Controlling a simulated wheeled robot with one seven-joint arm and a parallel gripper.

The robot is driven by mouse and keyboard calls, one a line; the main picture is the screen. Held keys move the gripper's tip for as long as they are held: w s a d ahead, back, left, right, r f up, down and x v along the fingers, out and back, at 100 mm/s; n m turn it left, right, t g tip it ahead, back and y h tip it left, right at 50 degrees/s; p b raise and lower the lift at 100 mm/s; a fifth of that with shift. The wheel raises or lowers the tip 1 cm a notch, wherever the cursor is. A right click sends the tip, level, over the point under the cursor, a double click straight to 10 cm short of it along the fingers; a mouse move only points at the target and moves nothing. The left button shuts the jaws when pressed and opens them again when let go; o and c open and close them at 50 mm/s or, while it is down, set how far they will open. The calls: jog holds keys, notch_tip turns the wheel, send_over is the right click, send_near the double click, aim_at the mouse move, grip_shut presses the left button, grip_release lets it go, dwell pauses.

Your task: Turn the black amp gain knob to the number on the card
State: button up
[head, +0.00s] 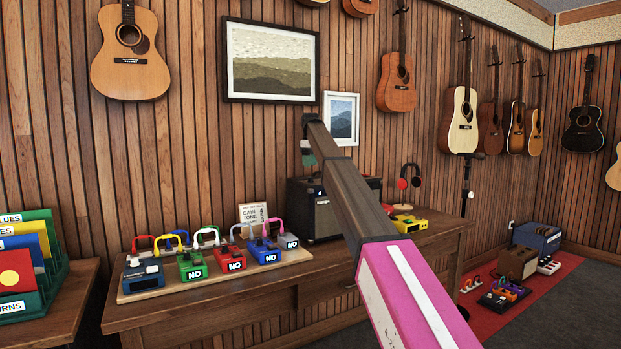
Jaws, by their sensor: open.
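A black amp (322,217) stands on the wooden table against the slatted wall. My arm crosses in front of it and hides part of its middle and right side. A small light shows near its top front edge. I cannot make out the gain knob. A white card (253,214) stands left of the amp, with lines reading GAIN and TONE. The numbers on it are too small to read surely. My gripper (308,160) hangs down at the far end of my arm, above the amp in the picture. It is open and apart from the amp; its fingers are hardly visible.
A board (155,293) of colourful pedals, several labelled NO, lies left on the table (215,315). A yellow pedal (407,224) and a headphone stand (403,190) are right of the amp. Framed pictures and guitars hang behind. A green record bin (56,262) stands far left.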

aim_at(310, 180)
notch_tip(310, 180, down, 7)
jog(key=shift+r, duration=0.15)
jog(key=c, duration=0.9)
